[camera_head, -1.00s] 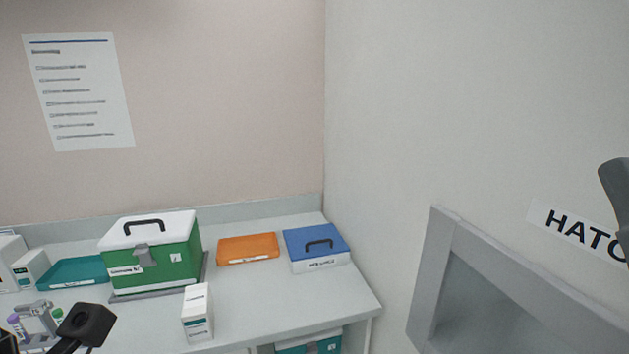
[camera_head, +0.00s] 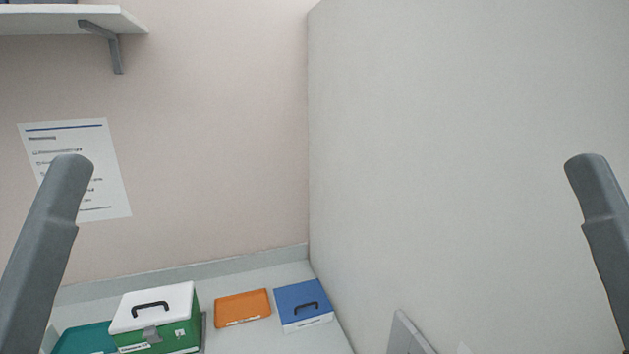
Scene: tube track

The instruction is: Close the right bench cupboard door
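The right bench cupboard and its door are not in view; they are below the lower edge of the picture. The white bench top (camera_head: 335,333) shows only at the bottom. A grey link of my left arm (camera_head: 45,250) rises at the left edge, and a matching link of my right arm (camera_head: 605,240) at the right edge. Neither gripper is in view.
On the bench stand a green box with white lid (camera_head: 155,318), a teal tray (camera_head: 88,340), an orange tray (camera_head: 242,307) and a blue-lidded box (camera_head: 302,303). A grey hatch frame (camera_head: 408,335) shows on the right wall. A shelf (camera_head: 70,20) is upper left.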

